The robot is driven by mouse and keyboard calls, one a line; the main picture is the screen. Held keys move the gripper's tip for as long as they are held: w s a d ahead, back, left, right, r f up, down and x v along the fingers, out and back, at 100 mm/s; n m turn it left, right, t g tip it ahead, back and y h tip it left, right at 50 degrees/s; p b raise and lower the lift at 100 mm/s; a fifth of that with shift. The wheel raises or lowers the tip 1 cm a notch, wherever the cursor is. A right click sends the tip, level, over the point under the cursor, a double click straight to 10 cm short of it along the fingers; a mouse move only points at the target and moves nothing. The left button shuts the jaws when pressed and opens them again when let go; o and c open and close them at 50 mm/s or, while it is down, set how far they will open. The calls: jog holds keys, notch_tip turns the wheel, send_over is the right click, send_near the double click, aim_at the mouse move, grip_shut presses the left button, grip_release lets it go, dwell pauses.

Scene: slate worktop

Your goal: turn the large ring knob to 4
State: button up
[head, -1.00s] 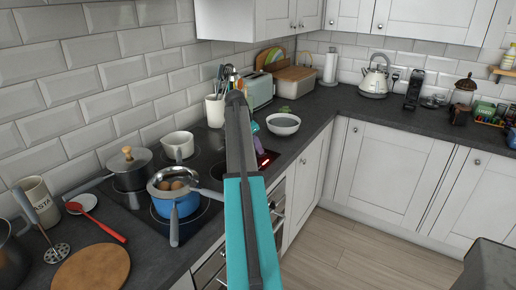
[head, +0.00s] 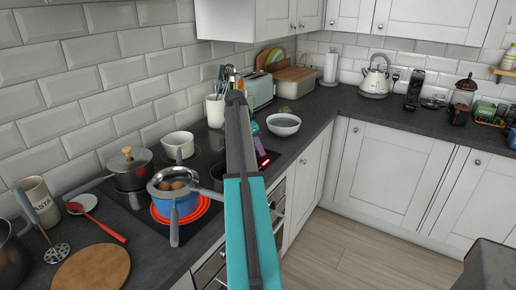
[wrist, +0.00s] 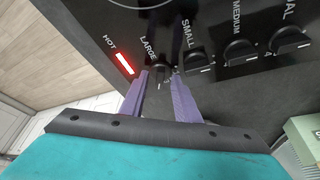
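The large ring knob (wrist: 162,76) is a dark knob below the label LARGE on the black hob panel in the wrist view. My gripper (wrist: 162,78) has its two purple fingertips on either side of this knob, shut on it. The fingers partly cover the knob, and I cannot read its setting number. In the head view my gripper is mostly hidden behind my arm. The large ring (head: 208,207) glows red-orange under a blue saucepan (head: 186,206). A red light labelled HOT (wrist: 125,64) is lit.
The small knob (wrist: 198,64), medium knob (wrist: 240,52) and another knob (wrist: 290,40) sit to the right in the wrist view. A lidded pot (head: 130,170) and a white pan (head: 178,146) stand on the hob.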

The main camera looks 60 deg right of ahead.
jog(key=shift+r, duration=0.1)
jog(key=b+v, duration=0.2)
jog(key=v, duration=1.1)
jog(key=shift+r, duration=0.35)
